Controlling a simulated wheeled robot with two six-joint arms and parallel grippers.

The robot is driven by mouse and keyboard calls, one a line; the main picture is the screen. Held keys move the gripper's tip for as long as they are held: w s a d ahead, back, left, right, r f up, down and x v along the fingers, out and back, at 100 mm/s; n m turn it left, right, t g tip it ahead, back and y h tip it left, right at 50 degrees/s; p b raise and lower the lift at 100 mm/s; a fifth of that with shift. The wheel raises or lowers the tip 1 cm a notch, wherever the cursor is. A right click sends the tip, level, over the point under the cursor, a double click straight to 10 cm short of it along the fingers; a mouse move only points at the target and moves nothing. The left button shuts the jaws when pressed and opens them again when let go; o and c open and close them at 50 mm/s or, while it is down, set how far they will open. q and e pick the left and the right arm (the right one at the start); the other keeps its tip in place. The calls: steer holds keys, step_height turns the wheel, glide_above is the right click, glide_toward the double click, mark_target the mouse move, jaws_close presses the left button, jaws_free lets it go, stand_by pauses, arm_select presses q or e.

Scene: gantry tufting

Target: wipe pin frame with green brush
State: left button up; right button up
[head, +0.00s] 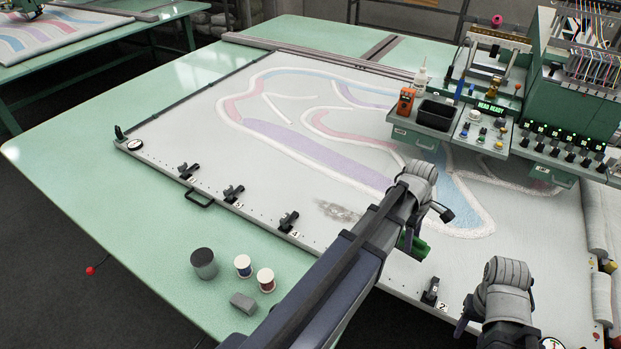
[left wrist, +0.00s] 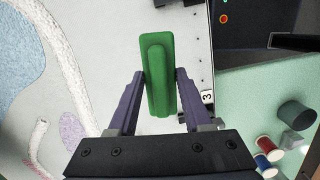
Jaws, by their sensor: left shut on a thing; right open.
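The pin frame (head: 190,128) is a large pale panel with tiny pins and numbered black clamps along its near edge. A grey smudge (head: 338,211) lies on its cloth near that edge. My left gripper (head: 409,232) is shut on the green brush (head: 413,246), above the near part of the frame right of the smudge; my arm hides part of it. In the left wrist view the brush (left wrist: 157,78) sits between both fingers, with pale cloth behind it. I cannot tell whether it touches the cloth. My right gripper (head: 496,318) is open and empty at the lower right.
A dark grey pot (head: 204,263), two thread spools (head: 243,266) and a grey block (head: 243,302) stand on the green table (head: 80,205) left of my arm. A control console (head: 470,125) with a black tray (head: 436,115) overhangs the frame at the right.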

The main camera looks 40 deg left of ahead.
arm_select(q)
steer(key=a+r+n+p, duration=0.1)
steer(key=a+n, duration=0.1)
steer(key=a, duration=3.5)
steer(key=shift+s+a+r+p, duration=0.15)
steer(key=shift+s+r+p, duration=0.1)
steer(key=shift+p, duration=0.05)
